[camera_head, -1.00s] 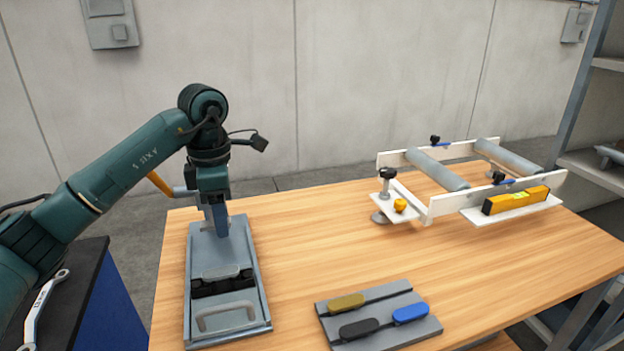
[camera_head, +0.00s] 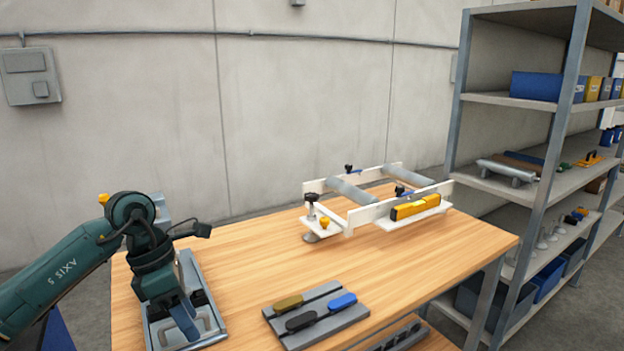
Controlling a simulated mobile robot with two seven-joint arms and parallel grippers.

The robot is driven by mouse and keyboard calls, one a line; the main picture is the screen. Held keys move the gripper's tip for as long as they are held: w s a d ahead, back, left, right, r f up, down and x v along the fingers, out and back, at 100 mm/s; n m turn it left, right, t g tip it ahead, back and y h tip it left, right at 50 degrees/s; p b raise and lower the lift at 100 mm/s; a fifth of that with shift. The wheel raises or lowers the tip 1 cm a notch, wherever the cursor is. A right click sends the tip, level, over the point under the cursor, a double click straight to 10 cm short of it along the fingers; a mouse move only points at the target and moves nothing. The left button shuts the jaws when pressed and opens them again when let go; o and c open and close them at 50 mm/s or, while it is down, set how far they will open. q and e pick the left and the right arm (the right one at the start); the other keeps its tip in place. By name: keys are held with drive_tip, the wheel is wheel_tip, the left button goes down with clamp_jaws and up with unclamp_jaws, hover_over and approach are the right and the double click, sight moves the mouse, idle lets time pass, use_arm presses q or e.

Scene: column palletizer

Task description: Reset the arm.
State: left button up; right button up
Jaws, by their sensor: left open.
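My left arm (camera_head: 60,275), dark teal, comes in from the left and bends down over the left end of the wooden table. My left gripper (camera_head: 184,322) points down over a grey metal tray (camera_head: 190,272) and is open, with nothing visible in it. The wrist and gripper hide much of the tray. I cannot tell whether the fingertips touch it. My right gripper is out of view.
A grey holder (camera_head: 335,320) with olive, black and blue pieces lies at the table's front. A white roller frame (camera_head: 365,212) with a yellow level (camera_head: 415,207) stands at the back right. Shelving (camera_head: 500,190) stands right of the table (camera_head: 255,255). The table's middle is clear.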

use_arm(q)
drive_tip(key=s+d+r+n+t+h+p, duration=0.1)
drive_tip(key=s+d+n+t+h, duration=0.1)
drive_tip(key=s+d+n+h, duration=0.55)
drive_tip(key=d+n+t+h, duration=0.2)
drive_tip(key=d+n+h, duration=0.3)
drive_tip(key=d+h, duration=0.6)
drive_tip(key=a+f+n+t+y+p, duration=0.1)
drive_tip(key=a+f+n+t+y, duration=0.45)
drive_tip(key=n, duration=0.75)
drive_tip(key=a+f+n+t+y, duration=0.3)
drive_tip(key=f+n+t+y, duration=0.3)
drive_tip(key=n+t+y, duration=0.45)
drive_tip(key=s+a+f+n+g+y, duration=0.2)
drive_tip(key=s+a+f+n+g, duration=0.1)
drive_tip(key=s+f+n+g, duration=0.5)
drive_tip(key=s+f+n, duration=0.1)
drive_tip(key=s+f, duration=0.2)
drive_tip(key=f, duration=0.1)
drive_tip(key=shift+s+a+f+n+g+y+p, duration=0.2)
drive_tip(key=shift+a+f+n+g+y+p, duration=0.1)
drive_tip(key=shift+a+f+g+y, duration=0.1)
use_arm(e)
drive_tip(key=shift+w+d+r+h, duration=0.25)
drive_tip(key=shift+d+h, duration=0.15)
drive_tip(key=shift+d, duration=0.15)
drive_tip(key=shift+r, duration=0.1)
